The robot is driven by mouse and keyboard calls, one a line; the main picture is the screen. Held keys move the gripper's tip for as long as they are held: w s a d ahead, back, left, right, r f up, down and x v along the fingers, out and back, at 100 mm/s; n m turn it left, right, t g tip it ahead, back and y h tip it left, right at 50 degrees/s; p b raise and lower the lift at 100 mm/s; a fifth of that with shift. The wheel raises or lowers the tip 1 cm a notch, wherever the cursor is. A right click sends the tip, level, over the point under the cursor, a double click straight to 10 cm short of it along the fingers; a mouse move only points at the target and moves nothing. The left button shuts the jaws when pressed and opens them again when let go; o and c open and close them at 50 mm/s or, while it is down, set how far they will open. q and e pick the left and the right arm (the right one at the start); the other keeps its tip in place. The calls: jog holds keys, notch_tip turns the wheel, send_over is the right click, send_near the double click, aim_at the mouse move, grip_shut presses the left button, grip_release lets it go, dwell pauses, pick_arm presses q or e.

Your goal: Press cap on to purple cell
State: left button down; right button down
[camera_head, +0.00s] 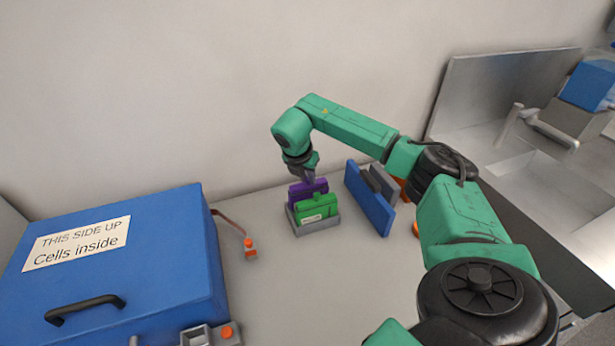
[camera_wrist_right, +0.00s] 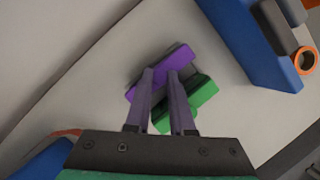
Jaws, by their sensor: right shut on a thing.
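The purple cell (camera_head: 308,190) stands upright in a small grey tray (camera_head: 318,226), behind a green cell (camera_head: 317,207). In the right wrist view the purple piece (camera_wrist_right: 183,58) lies across the fingertips, and the green cell (camera_wrist_right: 203,94) is beside it. My right gripper (camera_head: 309,177) points down at the top of the purple cell. Its fingertips (camera_wrist_right: 160,75) are close together, shut on the purple cap at the top. The fingers partly hide the cap, so I cannot tell whether it sits fully down. My left gripper is not in view.
A blue panel (camera_head: 369,198) with grey parts stands right of the tray. A large blue box (camera_head: 170,240) labelled "Cells inside" is at the left. An orange-tipped cable (camera_head: 250,247) lies between box and tray. The wall is close behind. The front middle of the table is clear.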

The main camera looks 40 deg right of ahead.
dwell(0.3)
jog(key=shift+c, duration=1.1)
grip_release()
jog(key=shift+r+p, duration=2.45)
jog(key=shift+r, duration=1.1)
jog(key=shift+f, duration=0.1)
grip_shut()
jog(key=shift+f, duration=0.15)
jog(key=shift+f+b, duration=2.15)
jog(key=shift+f, duration=0.35)
